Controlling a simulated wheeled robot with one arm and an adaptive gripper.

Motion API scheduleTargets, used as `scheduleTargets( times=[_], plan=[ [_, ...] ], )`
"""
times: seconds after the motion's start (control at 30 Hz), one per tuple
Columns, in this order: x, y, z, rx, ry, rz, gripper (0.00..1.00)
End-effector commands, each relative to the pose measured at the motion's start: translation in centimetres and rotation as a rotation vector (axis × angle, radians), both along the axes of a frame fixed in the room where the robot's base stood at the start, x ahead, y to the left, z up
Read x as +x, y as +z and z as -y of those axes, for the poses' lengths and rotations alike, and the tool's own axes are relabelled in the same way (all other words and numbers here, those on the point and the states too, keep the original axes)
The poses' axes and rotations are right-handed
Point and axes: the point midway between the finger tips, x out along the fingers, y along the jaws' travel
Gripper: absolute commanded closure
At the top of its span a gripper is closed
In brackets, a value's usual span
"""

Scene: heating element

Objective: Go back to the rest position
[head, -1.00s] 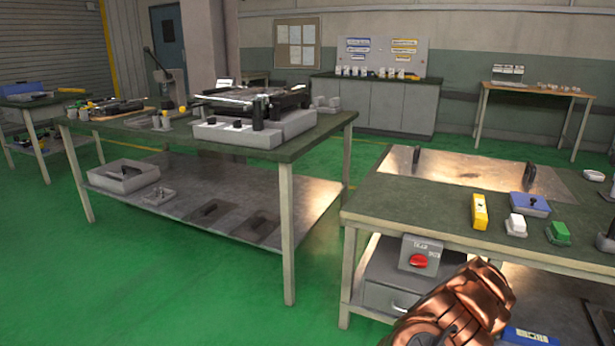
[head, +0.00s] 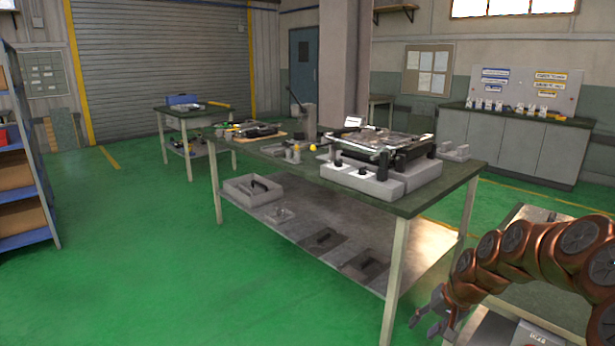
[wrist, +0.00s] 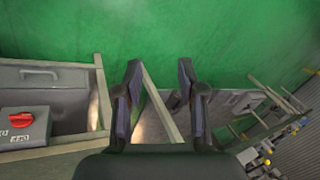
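My gripper (head: 426,320) shows at the lower right of the head view, at the end of my copper-coloured arm. It is in front of the right end of the long workbench (head: 440,196), clear of its top and legs in the picture. In the wrist view my gripper (wrist: 160,75) has its two dark fingers well apart with nothing between them. Green floor and a bench leg show beyond the fingertips. No object is held.
A box with a red button (wrist: 22,120) and a grey drawer unit (wrist: 45,78) are at the left of the wrist view. A blue shelf rack (head: 30,160) stands at the far left of the head view. Green floor (head: 150,270) is open at left and front.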

Motion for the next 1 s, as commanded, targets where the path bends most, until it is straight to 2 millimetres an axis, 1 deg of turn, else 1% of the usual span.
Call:
scheduleTargets(
  times=[0.03,0.1,0.17,0.23,0.3,0.37,0.4,0.47,0.6,0.67,0.7,0.83,1.0],
  plan=[
    [-1.1,2.7,-1.6,-0.01,0.041,-0.003,0.6],
    [-2.7,5.0,-3.3,-0.022,0.09,-0.011,0.6],
    [-4.3,6.8,-4.8,-0.036,0.133,-0.024,0.6],
    [-6.3,8.7,-6.3,-0.05,0.181,-0.041,0.6],
    [-8.3,10.6,-7.5,-0.072,0.225,-0.055,0.6],
    [-10.1,12.0,-8.4,-0.088,0.258,-0.07,0.6],
    [-11.4,12.9,-9.0,-0.1,0.279,-0.082,0.6],
    [-13.2,14.4,-9.7,-0.12,0.308,-0.097,0.6],
    [-17.9,17.1,-10.8,-0.166,0.367,-0.141,0.6],
    [-19.7,18.2,-11.0,-0.187,0.386,-0.159,0.6],
    [-21.1,19.0,-11.1,-0.2,0.398,-0.17,0.6],
    [-25.4,21.0,-11.2,-0.243,0.427,-0.217,0.6],
    [-30.8,23.3,-10.8,-0.291,0.444,-0.275,0.6]
  ],
)
